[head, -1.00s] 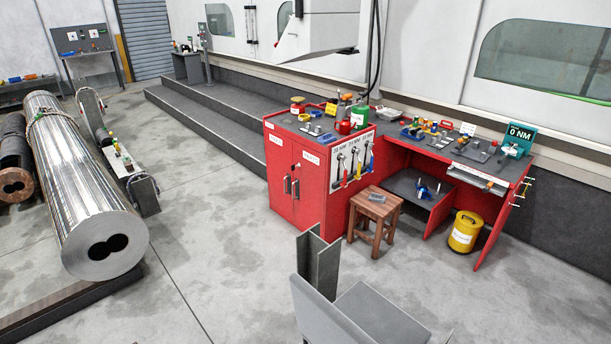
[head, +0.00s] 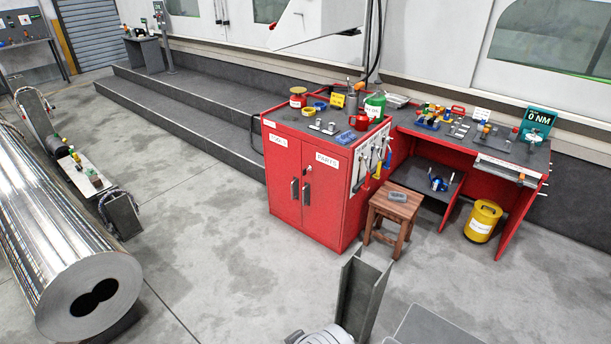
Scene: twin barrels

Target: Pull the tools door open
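The red cabinet (head: 345,215) stands at the middle of the head view with two doors on its front, both shut. The tools door (head: 279,178) is the left one, with a white label at its top that seems to read TOOLS. Its upright metal handle (head: 294,188) is near its right edge. The parts door (head: 323,202) is beside it on the right, with its own handle (head: 306,194). Neither of my grippers shows in the view, and nothing touches the handles.
A wooden stool (head: 394,211) stands to the right of the cabinet. A red workbench and a yellow canister (head: 483,220) are further right. A large steel twin barrel (head: 65,240) lies at the left. The grey floor before the cabinet doors is clear.

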